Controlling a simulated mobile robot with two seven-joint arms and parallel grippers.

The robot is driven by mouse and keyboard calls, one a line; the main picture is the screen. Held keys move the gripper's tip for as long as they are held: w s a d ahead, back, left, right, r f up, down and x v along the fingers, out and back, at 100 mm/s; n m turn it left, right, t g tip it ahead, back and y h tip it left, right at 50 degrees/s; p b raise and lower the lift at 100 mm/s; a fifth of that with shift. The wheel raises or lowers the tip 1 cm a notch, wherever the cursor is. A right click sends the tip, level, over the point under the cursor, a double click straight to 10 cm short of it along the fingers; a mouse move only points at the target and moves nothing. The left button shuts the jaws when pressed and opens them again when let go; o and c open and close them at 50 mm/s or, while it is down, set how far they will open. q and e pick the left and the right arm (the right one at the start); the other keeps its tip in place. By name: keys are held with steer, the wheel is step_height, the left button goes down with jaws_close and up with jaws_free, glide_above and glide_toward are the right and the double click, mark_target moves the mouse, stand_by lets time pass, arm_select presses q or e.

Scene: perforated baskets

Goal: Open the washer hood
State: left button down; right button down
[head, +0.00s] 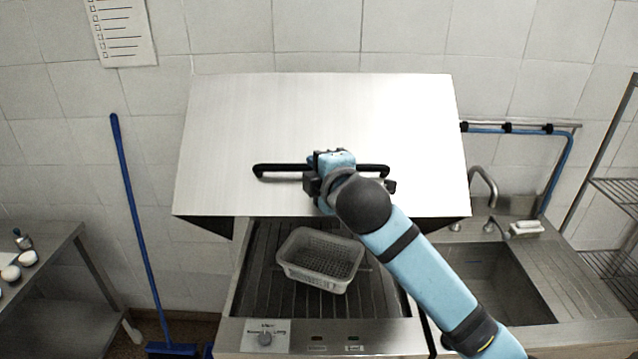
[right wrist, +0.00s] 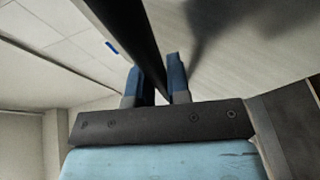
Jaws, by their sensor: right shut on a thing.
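The washer hood (head: 250,120) is a large brushed-steel box with a black bar handle (head: 275,170) across its front. It stands raised above the washer bed, with an open gap under its lower front edge. My right gripper (head: 328,172) is at the middle of the handle, and my arm hides part of the handle's right half. In the right wrist view the black handle bar (right wrist: 134,35) runs between the two blue fingertips of my right gripper (right wrist: 157,82), which is shut on it. My left gripper is not in view.
A grey perforated basket (head: 322,262) sits on the ribbed washer bed (head: 262,265) under the hood. A sink (head: 487,280) is at the right, a blue broom (head: 137,225) and a steel table (head: 50,250) at the left.

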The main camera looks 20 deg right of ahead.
stand_by(0.3)
steer(key=c, duration=1.1)
jaws_free()
steer(key=shift+s, duration=0.3)
steer(key=b+v, duration=0.2)
steer(key=v, duration=1.1)
steer(key=shift+b, duration=0.3)
